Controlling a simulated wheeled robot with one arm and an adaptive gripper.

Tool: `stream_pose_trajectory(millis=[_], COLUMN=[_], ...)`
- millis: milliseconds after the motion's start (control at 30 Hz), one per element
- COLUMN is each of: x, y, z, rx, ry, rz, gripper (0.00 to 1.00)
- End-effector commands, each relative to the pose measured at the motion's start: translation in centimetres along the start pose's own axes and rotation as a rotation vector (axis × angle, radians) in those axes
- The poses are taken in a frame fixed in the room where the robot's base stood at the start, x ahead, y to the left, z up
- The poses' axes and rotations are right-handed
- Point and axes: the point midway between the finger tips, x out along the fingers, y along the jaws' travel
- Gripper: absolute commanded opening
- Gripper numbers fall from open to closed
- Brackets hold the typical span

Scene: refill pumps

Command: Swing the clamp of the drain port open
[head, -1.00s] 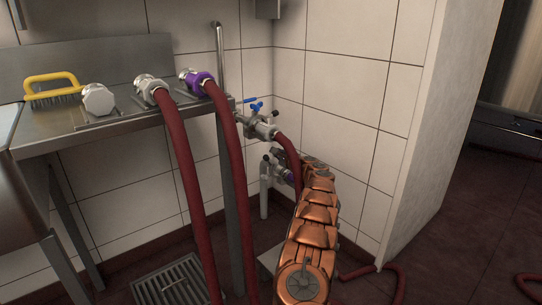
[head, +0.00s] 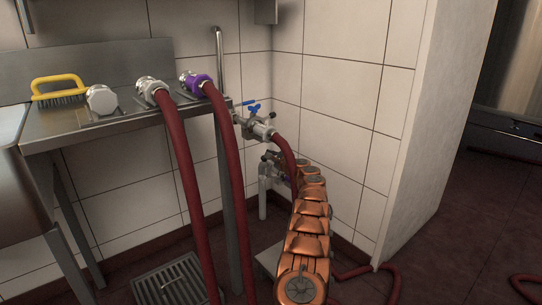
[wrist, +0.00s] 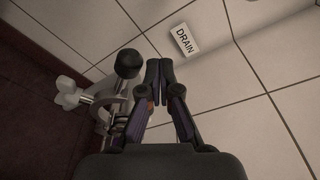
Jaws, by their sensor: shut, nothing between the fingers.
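A "DRAIN" label (wrist: 185,40) is on the tiled wall. A valve with blue handles (head: 256,122) and a red hose (head: 287,150) is above the port. Two hoses hang from the steel bench (head: 130,125). A floor grate (head: 170,284) lies below.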

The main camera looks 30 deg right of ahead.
Motion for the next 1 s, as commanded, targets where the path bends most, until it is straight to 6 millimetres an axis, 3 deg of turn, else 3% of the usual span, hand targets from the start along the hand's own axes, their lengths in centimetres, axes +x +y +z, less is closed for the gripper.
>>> stream_pose_trajectory(millis=[367,1000], x=[-0.9,-5.9], y=[-0.1,-0.1], z=[0.2,0.2], rx=[-0.004,0.003], ry=[-0.001,-0.003], rz=[0.001,-0.001], gripper=[0.00,0.00])
